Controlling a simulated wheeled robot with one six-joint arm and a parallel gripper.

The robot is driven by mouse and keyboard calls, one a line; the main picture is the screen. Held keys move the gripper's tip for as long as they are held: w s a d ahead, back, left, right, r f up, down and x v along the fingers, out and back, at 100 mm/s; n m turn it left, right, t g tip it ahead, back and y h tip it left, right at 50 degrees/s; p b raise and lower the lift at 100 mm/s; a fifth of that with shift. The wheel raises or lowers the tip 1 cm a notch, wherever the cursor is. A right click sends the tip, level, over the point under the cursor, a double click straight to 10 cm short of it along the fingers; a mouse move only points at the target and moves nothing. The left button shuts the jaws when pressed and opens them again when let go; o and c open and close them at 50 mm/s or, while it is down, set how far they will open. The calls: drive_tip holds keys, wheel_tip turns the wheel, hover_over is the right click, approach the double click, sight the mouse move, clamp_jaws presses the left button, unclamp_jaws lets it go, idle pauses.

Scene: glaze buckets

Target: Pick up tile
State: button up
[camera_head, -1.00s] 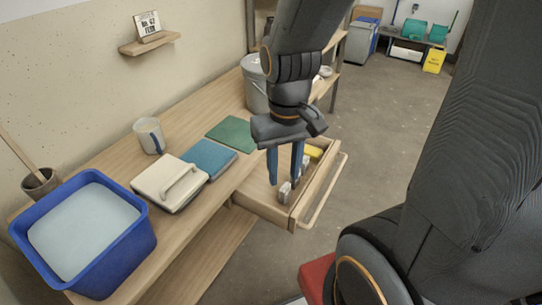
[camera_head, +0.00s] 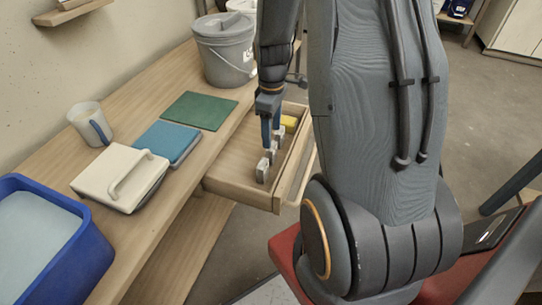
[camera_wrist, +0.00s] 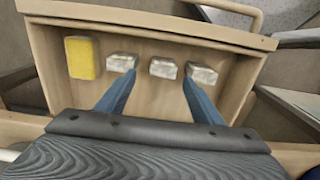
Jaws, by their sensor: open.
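Three small pale grey blocks, which may be the tiles, stand in a row in the open wooden drawer. In the wrist view they are the left block (camera_wrist: 121,62), the middle block (camera_wrist: 163,68) and the right block (camera_wrist: 201,74). The nearest one shows in the head view (camera_head: 262,172). My gripper (camera_wrist: 160,80) is open and empty, its two blue fingers reaching down toward the row. The middle block appears between the fingertips; I cannot tell the height gap. In the head view my gripper (camera_head: 271,138) is over the drawer and partly hides the blocks.
A yellow sponge-like block (camera_head: 289,124) lies at the drawer's far end. The drawer (camera_head: 232,181) has raised walls. On the bench are a blue square (camera_head: 164,143), green mat (camera_head: 199,110), lidded cream box (camera_head: 100,182), mug (camera_head: 88,122), blue tub (camera_head: 62,265) and grey bucket (camera_head: 226,55).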

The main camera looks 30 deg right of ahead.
sight(272, 148)
drive_tip(key=f, duration=0.7)
drive_tip(key=shift+s+a, duration=0.2)
drive_tip(key=shift+s, duration=0.05)
drive_tip(key=c, duration=1.2)
